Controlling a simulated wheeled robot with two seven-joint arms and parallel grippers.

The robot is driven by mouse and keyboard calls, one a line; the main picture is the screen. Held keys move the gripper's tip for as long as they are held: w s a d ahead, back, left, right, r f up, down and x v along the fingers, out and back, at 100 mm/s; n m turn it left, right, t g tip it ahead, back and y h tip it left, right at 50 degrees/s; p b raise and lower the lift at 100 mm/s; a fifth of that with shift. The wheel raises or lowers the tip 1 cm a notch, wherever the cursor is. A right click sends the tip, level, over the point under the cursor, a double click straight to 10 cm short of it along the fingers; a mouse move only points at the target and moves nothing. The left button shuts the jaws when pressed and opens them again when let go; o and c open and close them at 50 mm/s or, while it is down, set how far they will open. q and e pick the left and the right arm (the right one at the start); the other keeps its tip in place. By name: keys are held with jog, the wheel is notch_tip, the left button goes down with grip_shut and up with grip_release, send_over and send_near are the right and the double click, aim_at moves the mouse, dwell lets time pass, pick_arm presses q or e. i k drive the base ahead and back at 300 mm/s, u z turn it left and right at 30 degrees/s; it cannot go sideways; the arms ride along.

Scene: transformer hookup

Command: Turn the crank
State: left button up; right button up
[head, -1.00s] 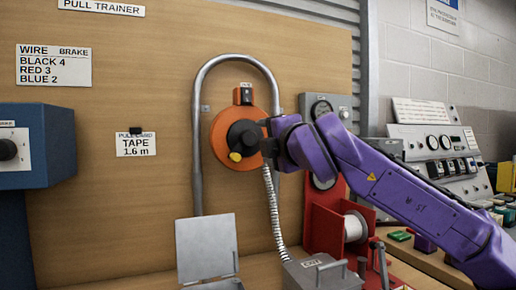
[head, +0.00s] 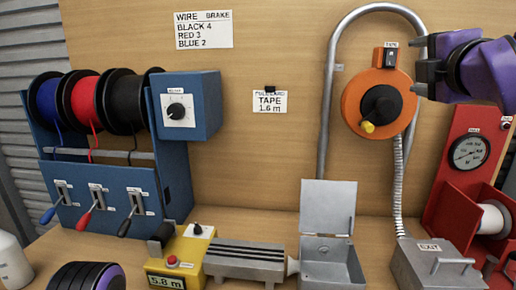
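The orange tape reel (head: 356,88) is mounted on the wooden board in the head view. Its black hub and crank arm (head: 381,103) carry a yellow knob (head: 367,127), which points down and slightly left. My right gripper (head: 417,67) is to the upper right of the hub, with its two dark fingertips spread apart and nothing visible between them. It appears clear of the yellow knob. A purple and black part of my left arm (head: 88,276) shows at the bottom left; its gripper is out of view.
A bent grey conduit (head: 327,110) arches around the reel. A blue wire rack (head: 100,175) with levers stands left. An open grey box (head: 329,262), a yellow meter unit (head: 180,258) and a grey EXIT box (head: 437,264) line the bench. A red gauge stand (head: 468,155) is at right.

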aim_at(378, 116)
jog(key=k, duration=1)
